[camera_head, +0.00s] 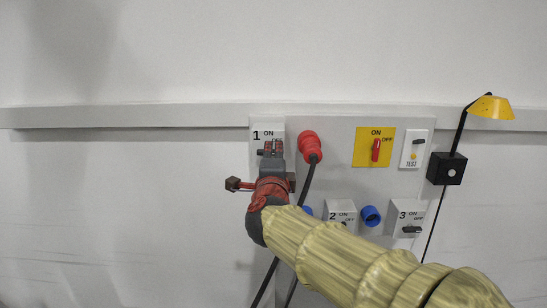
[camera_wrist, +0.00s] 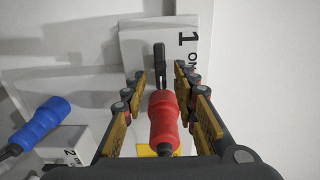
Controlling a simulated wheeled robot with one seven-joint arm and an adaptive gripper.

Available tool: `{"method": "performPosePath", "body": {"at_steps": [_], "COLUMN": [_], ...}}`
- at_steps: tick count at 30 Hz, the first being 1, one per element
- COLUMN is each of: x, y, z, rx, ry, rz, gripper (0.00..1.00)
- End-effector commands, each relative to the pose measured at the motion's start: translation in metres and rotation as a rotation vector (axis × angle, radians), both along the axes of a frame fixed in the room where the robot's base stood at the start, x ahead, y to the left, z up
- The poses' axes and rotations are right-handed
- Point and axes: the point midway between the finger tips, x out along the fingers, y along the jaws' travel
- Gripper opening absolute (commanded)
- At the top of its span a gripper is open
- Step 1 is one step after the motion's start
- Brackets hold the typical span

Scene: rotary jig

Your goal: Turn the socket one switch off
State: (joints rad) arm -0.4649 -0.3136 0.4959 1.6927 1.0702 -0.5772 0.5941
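The socket one box (camera_head: 258,124) is a white panel marked 1 with ON and OFF, at the upper left of the grey board. It also shows in the wrist view (camera_wrist: 135,43), with its label turned sideways. Its black switch (camera_wrist: 160,60) lies lengthwise up and down in the wrist view, sideways across the box. My gripper (camera_head: 272,147) is in front of this box and hides much of the switch in the head view. In the wrist view, my gripper (camera_wrist: 160,73) is open, with a finger on either side of the switch and a gap to each; contact is not visible.
A red plug (camera_head: 309,146) with a dark cable sticks out just right of my gripper. A yellow panel with a red switch (camera_head: 376,150), a test panel (camera_head: 413,148) and sockets two (camera_head: 341,208) and three (camera_head: 406,213) are further right. A yellow lamp (camera_head: 491,107) stands far right.

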Motion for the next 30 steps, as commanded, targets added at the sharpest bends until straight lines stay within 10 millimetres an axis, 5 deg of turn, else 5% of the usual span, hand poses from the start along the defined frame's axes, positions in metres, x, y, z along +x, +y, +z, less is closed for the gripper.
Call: {"method": "performPosePath", "body": {"at_steps": [10, 24, 30], "x": [-0.012, -0.099, -0.117], "y": [0.001, 0.004, 0.005], "z": [0.002, 0.001, 0.000], "rx": [0.001, 0.001, 0.000], "ry": [-0.002, -0.002, -0.001], "rz": [0.002, 0.003, 0.001], "gripper": [0.29, 0.29, 0.29]}}
